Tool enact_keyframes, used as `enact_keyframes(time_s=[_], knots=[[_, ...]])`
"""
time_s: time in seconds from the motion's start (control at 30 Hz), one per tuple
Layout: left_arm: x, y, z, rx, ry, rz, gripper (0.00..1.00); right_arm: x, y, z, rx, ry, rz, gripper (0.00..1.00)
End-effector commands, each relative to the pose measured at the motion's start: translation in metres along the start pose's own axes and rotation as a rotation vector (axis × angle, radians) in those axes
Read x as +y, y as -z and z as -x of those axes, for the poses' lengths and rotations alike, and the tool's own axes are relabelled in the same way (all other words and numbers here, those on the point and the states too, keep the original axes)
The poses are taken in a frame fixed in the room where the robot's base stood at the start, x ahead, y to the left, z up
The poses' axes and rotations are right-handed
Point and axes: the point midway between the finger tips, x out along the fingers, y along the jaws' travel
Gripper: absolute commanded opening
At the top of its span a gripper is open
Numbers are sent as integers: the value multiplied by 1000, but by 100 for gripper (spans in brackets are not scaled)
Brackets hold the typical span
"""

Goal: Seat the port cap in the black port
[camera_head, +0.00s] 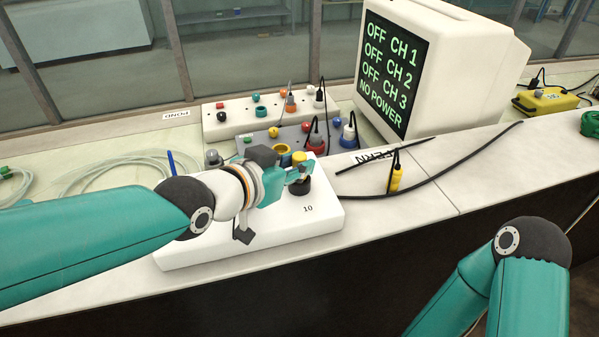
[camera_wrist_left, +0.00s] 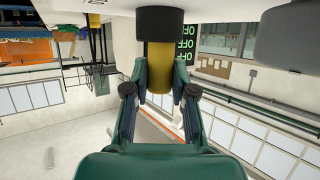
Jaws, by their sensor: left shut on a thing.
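The port cap (camera_head: 300,157) is a yellow cylinder, also in the left wrist view (camera_wrist_left: 160,72). My left gripper (camera_head: 301,174) is shut on it, with one finger on each side in the wrist view (camera_wrist_left: 160,90). The black port (camera_head: 300,187) stands on the white block marked 10 (camera_head: 315,222). In the wrist view the black port (camera_wrist_left: 160,24) lies in line with the cap, and the cap's end meets it. I cannot tell how deep the cap sits. The right arm shows at lower right, but its gripper is out of view.
Behind the block are a panel with coloured plugs (camera_head: 235,117) and a monitor (camera_head: 440,65) reading "NO POWER". A black cable (camera_head: 440,183) and a yellow plug (camera_head: 396,177) lie to the right. Clear tubing (camera_head: 110,170) lies at left. The bench front edge is close.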

Motion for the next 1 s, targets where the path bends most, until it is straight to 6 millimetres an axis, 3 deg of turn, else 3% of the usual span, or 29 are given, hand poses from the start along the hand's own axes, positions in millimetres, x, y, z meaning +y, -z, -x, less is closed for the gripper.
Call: enact_keyframes(time_s=[0.07,0.1,0.23,0.67,1.0], knots=[[2,-13,-2,-34,-6,4,0,0,0,0,0,0,0,56],[2,-13,-3,-35,-6,4,28,0,0,0,0,0,0,56],[2,-12,-3,-32,-6,4,50,0,0,0,0,0,0,56],[1,-8,4,-20,-3,1,50,0,0,-1,0,0,0,56],[0,-7,59,-16,5,13,50,3,0,-10,0,0,0,56]])
